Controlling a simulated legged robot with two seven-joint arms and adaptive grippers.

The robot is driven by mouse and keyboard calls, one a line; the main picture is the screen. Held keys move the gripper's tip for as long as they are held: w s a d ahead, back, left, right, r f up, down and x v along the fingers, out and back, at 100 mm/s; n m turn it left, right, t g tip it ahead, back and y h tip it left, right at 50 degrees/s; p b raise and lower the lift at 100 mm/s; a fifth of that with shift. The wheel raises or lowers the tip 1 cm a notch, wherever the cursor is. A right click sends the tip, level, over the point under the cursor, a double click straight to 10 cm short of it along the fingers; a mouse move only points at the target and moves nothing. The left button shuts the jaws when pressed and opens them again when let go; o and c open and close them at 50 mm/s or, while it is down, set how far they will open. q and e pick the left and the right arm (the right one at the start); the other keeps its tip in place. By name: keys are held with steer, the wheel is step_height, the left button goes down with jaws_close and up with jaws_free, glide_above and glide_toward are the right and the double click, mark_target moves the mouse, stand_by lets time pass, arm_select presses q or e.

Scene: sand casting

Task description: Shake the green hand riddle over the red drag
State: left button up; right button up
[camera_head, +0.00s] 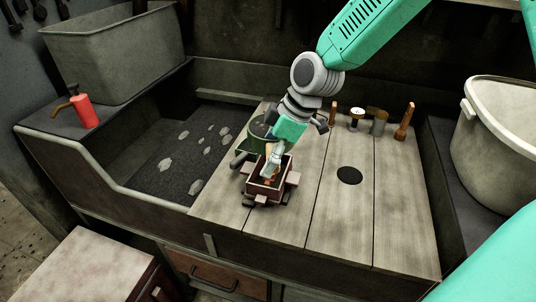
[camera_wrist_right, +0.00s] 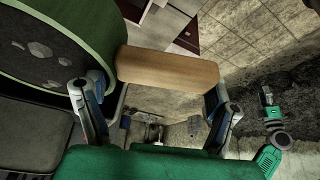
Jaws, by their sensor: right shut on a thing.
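The green hand riddle (camera_head: 254,144) is in the head view, partly behind my right gripper (camera_head: 271,167). In the wrist view its round green rim (camera_wrist_right: 101,30) fills the upper left. A dark face with several grey lumps shows inside the rim. My right gripper is shut on its wooden handle (camera_wrist_right: 168,68), which lies across between the two fingers. The red drag (camera_head: 262,189), an open box with side lugs, stands on the wooden boards just below the gripper. The gripper hides part of its inside. A small teal and grey arm end, likely my left gripper (camera_wrist_right: 266,96), shows at the right.
A sand bin (camera_head: 160,176) with several grey lumps lies left of the boards (camera_head: 330,220). Several small tools, including a wooden-handled one (camera_head: 404,122), stand at the back. A white bucket (camera_head: 500,130) is at right. The front right boards are clear.

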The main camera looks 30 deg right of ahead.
steer(key=shift+f+b, duration=2.25)
steer(key=shift+f, duration=0.2)
steer(key=shift+a, duration=0.1)
